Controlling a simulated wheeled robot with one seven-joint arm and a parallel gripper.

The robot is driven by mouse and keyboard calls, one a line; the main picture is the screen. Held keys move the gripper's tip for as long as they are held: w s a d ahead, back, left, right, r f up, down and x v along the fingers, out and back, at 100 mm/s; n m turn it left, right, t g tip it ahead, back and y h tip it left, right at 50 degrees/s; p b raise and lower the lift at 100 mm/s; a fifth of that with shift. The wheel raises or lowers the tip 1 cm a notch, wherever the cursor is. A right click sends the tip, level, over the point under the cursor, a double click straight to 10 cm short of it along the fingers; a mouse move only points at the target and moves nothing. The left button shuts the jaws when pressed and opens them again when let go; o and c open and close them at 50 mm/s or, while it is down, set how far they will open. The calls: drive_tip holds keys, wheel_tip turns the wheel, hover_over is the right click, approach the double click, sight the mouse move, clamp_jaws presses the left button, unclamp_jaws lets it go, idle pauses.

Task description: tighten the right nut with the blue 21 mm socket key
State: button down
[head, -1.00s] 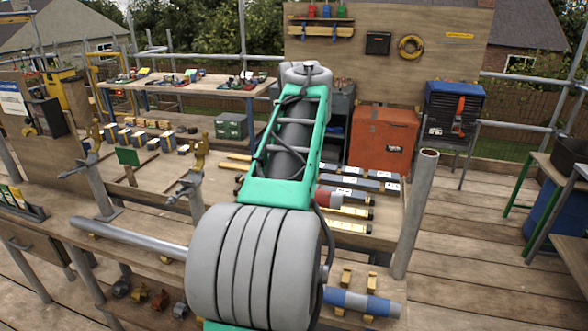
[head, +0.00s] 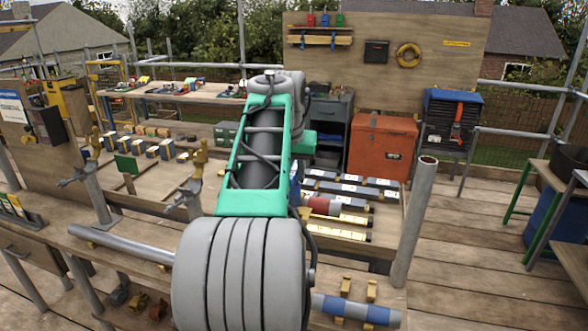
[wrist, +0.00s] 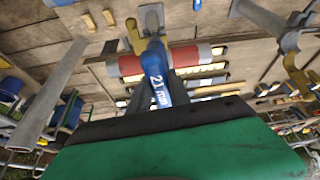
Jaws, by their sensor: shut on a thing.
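The blue 21 mm socket key (wrist: 156,76) is in my gripper (wrist: 160,97), with its blue, lettered handle between the dark fingers in the wrist view. Its grey end points away from me, near the top of that view, close beside a gold fitting (wrist: 135,38). I cannot tell whether the two touch. The right nut cannot be made out in either view. In the head view my own arm hides the gripper and the key.
A red and grey tube (wrist: 190,58) lies behind the key; it also shows in the head view (head: 322,206). Several marked bars lie on the bench (head: 345,218). A grey post (head: 413,225) stands at right. Clamp posts (head: 190,195) stand at left. A blue and grey tube (head: 355,308) lies in front.

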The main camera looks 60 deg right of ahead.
drive_tip(key=shift+a+f+m+g+p, duration=0.15)
drive_tip(key=shift+m+g+p, duration=0.25)
drive_tip(key=shift+m+p, duration=0.75)
drive_tip(key=shift+d+f+m+g+p, duration=0.1)
drive_tip(key=shift+f+m+g+p, duration=0.45)
drive_tip(key=shift+p, duration=0.85)
drive_tip(key=shift+a+r+m+g+p, duration=0.1)
drive_tip(key=shift+m+g+p, duration=0.15)
drive_tip(key=shift+m+p, duration=0.95)
drive_tip(key=shift+m+g+y+p, duration=0.4)
drive_tip(key=shift+m+g+p, duration=0.2)
drive_tip(key=shift+m+p, duration=1.35)
drive_tip(key=shift+f+p, duration=0.2)
drive_tip(key=shift+p, duration=0.4)
drive_tip(key=shift+n+b, duration=0.25)
drive_tip(key=shift+b, duration=0.15)
drive_tip(key=shift+w+r+p, duration=0.1)
drive_tip(key=shift+r+p, duration=1.1)
drive_tip(key=shift+r, duration=0.05)
drive_tip(key=shift+d+r+p, duration=0.25)
drive_tip(key=shift+r+p, duration=0.7)
drive_tip(key=shift+r, duration=1.25)
